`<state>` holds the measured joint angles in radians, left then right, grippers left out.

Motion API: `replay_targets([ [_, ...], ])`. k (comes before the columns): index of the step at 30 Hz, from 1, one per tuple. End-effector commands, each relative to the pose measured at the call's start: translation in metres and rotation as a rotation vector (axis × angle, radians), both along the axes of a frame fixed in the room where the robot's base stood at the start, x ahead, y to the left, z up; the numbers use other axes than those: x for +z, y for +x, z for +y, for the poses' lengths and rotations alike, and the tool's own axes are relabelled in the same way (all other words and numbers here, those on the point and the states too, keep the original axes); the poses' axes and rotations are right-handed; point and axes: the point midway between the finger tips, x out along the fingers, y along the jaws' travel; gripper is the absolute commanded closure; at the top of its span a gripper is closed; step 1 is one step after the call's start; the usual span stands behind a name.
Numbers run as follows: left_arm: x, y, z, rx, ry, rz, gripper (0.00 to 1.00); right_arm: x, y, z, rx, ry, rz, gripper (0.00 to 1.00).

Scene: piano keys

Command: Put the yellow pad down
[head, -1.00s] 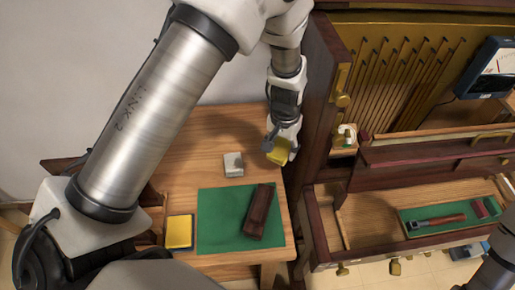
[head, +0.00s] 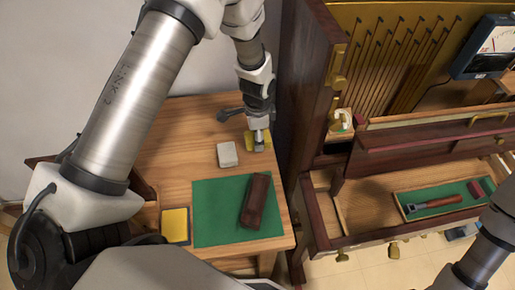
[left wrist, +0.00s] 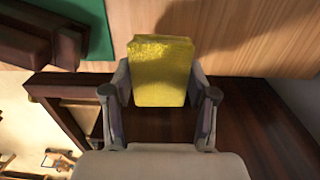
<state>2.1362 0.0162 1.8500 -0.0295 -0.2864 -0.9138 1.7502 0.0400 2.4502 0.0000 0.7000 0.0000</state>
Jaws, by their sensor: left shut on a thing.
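My left gripper (head: 257,146) is shut on the yellow pad (head: 252,138), above the back right of the wooden table, close to the piano's side. The left wrist view shows the yellow pad (left wrist: 162,70) between the two fingers, its rough yellow face toward the camera. Whether its far edge touches the table cannot be told. A second yellow pad (head: 175,226) with a dark edge lies at the table's front left. My right gripper is out of view; only part of that arm shows at the lower right.
A pale grey block (head: 227,155) lies left of the held pad. A green mat (head: 215,215) bears a dark brown block (head: 255,200). The piano's wooden side (head: 308,110) rises at the right. Bare table (head: 180,145) lies left of the grey block.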

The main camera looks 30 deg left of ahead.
Motion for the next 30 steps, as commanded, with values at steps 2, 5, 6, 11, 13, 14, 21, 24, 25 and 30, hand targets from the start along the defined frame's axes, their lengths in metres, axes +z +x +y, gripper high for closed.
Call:
replay_targets([
  [2, -0.011, 0.000, 0.000, 0.001, 0.000, 0.001, 0.75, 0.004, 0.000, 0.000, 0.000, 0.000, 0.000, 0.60],
  [5, -0.028, -0.001, 0.000, 0.002, 0.000, 0.004, 0.75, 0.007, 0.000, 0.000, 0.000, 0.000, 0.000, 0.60],
  [6, -0.035, -0.001, 0.000, 0.002, 0.000, 0.002, 0.75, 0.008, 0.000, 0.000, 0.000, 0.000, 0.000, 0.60],
  [11, -0.056, 0.000, 0.000, 0.003, 0.000, 0.000, 0.75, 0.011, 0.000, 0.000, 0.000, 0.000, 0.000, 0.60],
  [13, -0.057, 0.000, 0.000, 0.003, 0.000, -0.001, 0.75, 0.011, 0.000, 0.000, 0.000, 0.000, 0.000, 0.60],
  [14, -0.057, 0.000, 0.000, 0.003, 0.000, -0.001, 0.75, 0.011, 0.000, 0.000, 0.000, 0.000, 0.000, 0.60],
  [21, -0.061, 0.000, 0.000, 0.004, 0.000, -0.001, 0.39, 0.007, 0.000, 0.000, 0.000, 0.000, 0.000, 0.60],
  [24, -0.060, 0.000, 0.000, 0.004, 0.000, -0.001, 0.18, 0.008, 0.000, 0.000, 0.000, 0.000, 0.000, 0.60],
  [25, -0.060, 0.000, 0.000, 0.004, 0.000, -0.001, 0.18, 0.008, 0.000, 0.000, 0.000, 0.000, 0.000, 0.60],
  [30, -0.059, 0.000, 0.000, 0.004, 0.000, -0.001, 0.18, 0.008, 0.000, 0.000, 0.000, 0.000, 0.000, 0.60],
])
